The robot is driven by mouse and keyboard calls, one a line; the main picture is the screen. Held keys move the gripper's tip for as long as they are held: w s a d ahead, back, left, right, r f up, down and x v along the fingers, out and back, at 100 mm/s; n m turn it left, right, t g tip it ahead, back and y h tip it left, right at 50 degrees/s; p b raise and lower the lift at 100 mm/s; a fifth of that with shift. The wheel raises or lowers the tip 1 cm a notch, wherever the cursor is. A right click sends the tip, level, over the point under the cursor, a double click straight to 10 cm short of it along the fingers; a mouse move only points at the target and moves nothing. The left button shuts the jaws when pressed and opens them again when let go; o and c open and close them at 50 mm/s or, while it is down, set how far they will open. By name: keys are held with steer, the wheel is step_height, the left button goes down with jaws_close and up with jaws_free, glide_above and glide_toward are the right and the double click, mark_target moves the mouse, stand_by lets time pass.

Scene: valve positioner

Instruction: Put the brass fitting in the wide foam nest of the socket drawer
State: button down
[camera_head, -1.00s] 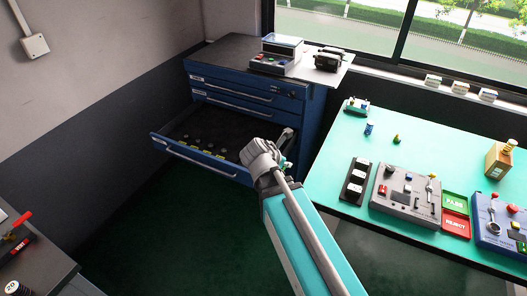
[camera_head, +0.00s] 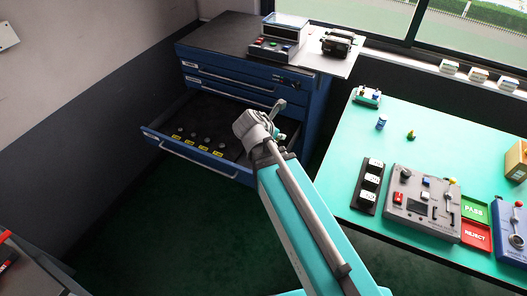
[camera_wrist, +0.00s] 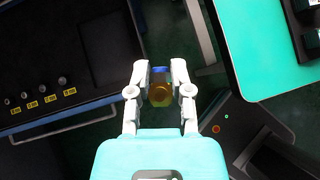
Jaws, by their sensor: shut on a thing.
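My gripper (camera_wrist: 160,74) is shut on the brass fitting (camera_wrist: 160,96), a yellow-brown piece with a blue part at its far end, in the wrist view. In the head view my wrist hides most of the gripper and the fitting. The socket drawer (camera_head: 200,157) is pulled open from the blue cabinet. Its dark foam holds a row of several sockets with yellow labels on the left side. A paler square area in the foam (camera_wrist: 108,42) shows in the wrist view, perhaps the wide nest. The fitting is to the right of the drawer in the wrist view, above the floor.
The cabinet top (camera_head: 225,40) carries a button box and a black device. A teal bench (camera_head: 338,185) stands to the right, with switch panels, PASS and REJECT plates and small loose parts. A gap of dark green floor lies between cabinet and bench.

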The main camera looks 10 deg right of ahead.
steer(key=shift+w+d, duration=0.1)
steer(key=shift+d, duration=0.1)
steer(key=shift+f, duration=0.15)
steer(key=shift+w+f+b, duration=0.2)
steer(key=shift+f+b, duration=0.35)
steer(key=shift+b, duration=0.15)
steer(key=w+a+f+b, duration=0.2)
steer(key=w+f+b, duration=0.1)
steer(key=f+b, duration=0.6)
steer(key=w+a+f+m+b, duration=0.1)
steer(key=w+a+f+b, duration=0.1)
steer(key=f+b, duration=0.7)
steer(key=shift+w+f+m+g+h+b, duration=0.3)
steer(key=shift+w+f+g+h+b, duration=0.1)
steer(key=shift+w, duration=0.4)
steer(key=shift+a, duration=0.1)
steer(key=w+d+f+b, duration=0.1)
steer(key=w+f+b, duration=0.1)
steer(key=w, duration=0.1)
steer(key=w+d+f+b, duration=0.1)
steer(key=w+f+b, duration=0.2)
steer(key=w, duration=0.1)
steer(key=w+d+f+b, duration=0.2)
steer(key=w, duration=0.2)
steer(key=shift+f+b, duration=0.35)
steer(key=shift+w+d+f+b, duration=0.3)
steer(key=shift+w+f+b, duration=0.3)
